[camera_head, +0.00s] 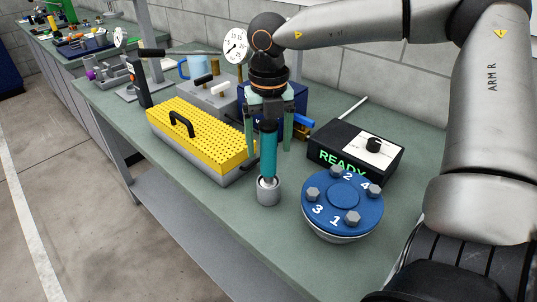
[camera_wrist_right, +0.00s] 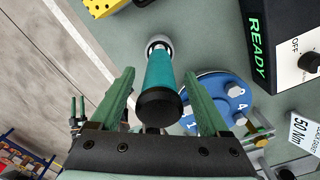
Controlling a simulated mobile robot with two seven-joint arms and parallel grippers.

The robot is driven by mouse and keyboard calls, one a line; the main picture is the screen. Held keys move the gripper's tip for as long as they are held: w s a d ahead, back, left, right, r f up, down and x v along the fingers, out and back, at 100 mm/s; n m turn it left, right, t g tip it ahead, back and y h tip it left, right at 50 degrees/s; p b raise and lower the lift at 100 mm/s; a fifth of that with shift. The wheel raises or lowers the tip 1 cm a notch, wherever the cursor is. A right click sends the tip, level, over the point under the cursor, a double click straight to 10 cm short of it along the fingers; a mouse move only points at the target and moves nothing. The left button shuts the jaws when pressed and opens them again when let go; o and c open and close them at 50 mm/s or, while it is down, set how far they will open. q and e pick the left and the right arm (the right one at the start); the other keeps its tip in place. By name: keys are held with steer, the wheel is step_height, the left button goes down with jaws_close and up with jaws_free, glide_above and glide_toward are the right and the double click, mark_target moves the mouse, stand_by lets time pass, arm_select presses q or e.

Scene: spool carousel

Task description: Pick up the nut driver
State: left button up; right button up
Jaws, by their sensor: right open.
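The nut driver (camera_head: 269,152) has a teal handle with a black end cap and stands upright in a small grey cylindrical holder (camera_head: 268,193) near the bench's front edge. It also shows in the right wrist view (camera_wrist_right: 163,78), where the black cap is nearest the camera. My right gripper (camera_head: 271,142) points down over the handle. Its green fingers (camera_wrist_right: 160,97) are open, one on each side of the upper handle, with visible gaps in the wrist view. The lower shaft is hidden inside the holder.
A blue round plate (camera_head: 340,197) with numbered bolts stands right of the holder. Behind it is a black box (camera_head: 365,148) reading READY. A yellow-lidded box (camera_head: 195,135) is to the left. A dial gauge (camera_head: 236,46) and blue mug (camera_head: 198,66) stand behind.

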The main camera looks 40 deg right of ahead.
steer(key=shift+f, duration=0.6)
steer(key=shift+r, duration=0.1)
jaws_close()
